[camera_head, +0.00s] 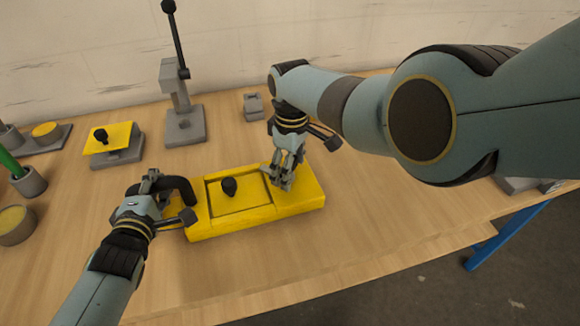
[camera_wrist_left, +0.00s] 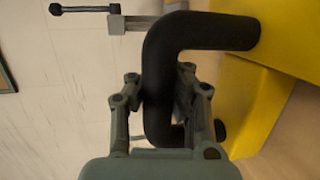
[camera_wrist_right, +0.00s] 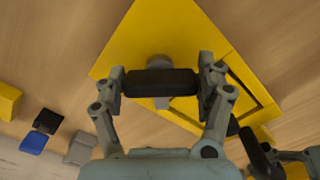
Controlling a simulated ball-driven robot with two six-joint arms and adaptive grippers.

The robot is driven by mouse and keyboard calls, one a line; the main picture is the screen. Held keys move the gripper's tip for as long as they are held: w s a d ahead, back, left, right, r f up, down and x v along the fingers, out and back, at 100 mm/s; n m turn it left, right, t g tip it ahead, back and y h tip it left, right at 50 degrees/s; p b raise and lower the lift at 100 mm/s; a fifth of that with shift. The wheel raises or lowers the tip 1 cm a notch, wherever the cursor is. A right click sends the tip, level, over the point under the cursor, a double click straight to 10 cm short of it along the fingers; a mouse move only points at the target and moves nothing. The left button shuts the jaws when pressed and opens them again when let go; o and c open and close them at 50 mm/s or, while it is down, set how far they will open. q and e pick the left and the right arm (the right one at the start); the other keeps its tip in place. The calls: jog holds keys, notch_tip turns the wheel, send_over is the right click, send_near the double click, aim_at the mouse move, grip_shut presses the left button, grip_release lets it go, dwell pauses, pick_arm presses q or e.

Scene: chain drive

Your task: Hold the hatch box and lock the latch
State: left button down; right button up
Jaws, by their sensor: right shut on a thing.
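A black bent handle (camera_wrist_left: 200,31) stands at the box's left end. My left gripper (camera_head: 168,198) has its fingers on both sides of this handle and looks shut on it. My right gripper (camera_head: 278,182) points down over the box's right part. In the right wrist view its fingers grip the ends of the latch's dark bar (camera_wrist_right: 160,83), which sits on a grey pivot. The head view mostly hides the latch behind the fingers.
A grey press with a lever (camera_head: 184,122) stands behind the box. A small grey block (camera_head: 253,106) and a yellow-topped stand (camera_head: 113,142) are further back. Cups (camera_head: 28,181) are at the far left. The table front and right of the box is clear.

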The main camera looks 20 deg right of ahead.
jog(key=n, duration=0.4)
jog(key=shift+w+d+r+n, duration=0.1)
jog(key=shift+w+n, duration=0.1)
jog(key=shift+n, duration=0.1)
jog(key=n, duration=0.4)
jog(key=shift+w+n, duration=0.15)
jog(key=shift+n, duration=0.15)
jog(key=o, duration=1.7)
pick_arm(q)
jog(key=shift+r, duration=0.1)
pick_arm(e)
notch_tip(320, 180, up, 12)
